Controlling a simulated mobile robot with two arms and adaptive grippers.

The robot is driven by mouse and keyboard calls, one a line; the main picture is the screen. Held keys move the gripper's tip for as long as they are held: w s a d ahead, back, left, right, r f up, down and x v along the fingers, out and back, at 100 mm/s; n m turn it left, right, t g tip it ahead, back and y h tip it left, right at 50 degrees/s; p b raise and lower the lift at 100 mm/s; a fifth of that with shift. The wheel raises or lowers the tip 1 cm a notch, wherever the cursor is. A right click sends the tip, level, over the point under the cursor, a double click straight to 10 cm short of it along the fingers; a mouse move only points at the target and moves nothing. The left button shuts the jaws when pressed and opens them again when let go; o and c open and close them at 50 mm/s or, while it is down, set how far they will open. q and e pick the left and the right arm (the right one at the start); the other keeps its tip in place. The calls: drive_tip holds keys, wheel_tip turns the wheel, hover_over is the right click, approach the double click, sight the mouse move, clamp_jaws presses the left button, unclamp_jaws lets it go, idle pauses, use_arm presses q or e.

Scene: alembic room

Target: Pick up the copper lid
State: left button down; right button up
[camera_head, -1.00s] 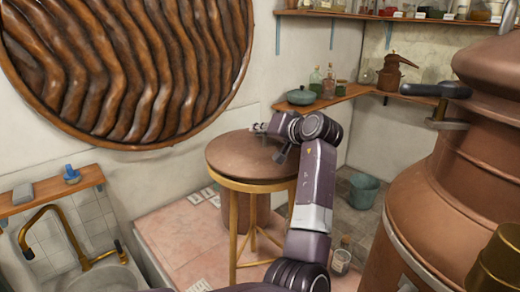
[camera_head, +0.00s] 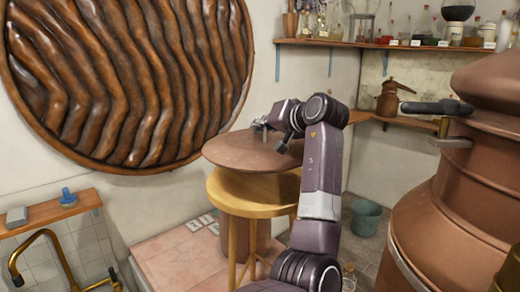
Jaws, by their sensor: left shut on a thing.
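The copper lid (camera_head: 248,155) is a wide, shallow brown disc. It is raised above the round wooden stool (camera_head: 240,191), with a gap showing between its underside and the stool top, and it looks slightly tilted. My left gripper (camera_head: 262,127) is shut on the lid's knob at the top centre; the fingers cover most of the knob. My left arm hides the lid's right edge. My right gripper is not in view.
A large copper still (camera_head: 450,215) stands close on the right. A corner shelf with a small copper pot (camera_head: 388,100) is behind my arm. A sink with a brass tap (camera_head: 50,245) is at the lower left.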

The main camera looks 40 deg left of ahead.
use_arm(q)
wheel_tip(320, 180, up, 12)
drive_tip(key=b, duration=0.1)
drive_tip(key=shift+f, duration=0.2)
drive_tip(key=c, duration=2.6)
unclamp_jaws()
drive_tip(key=shift+c, duration=0.2)
drive_tip(key=shift+f, duration=0.1)
clamp_jaws()
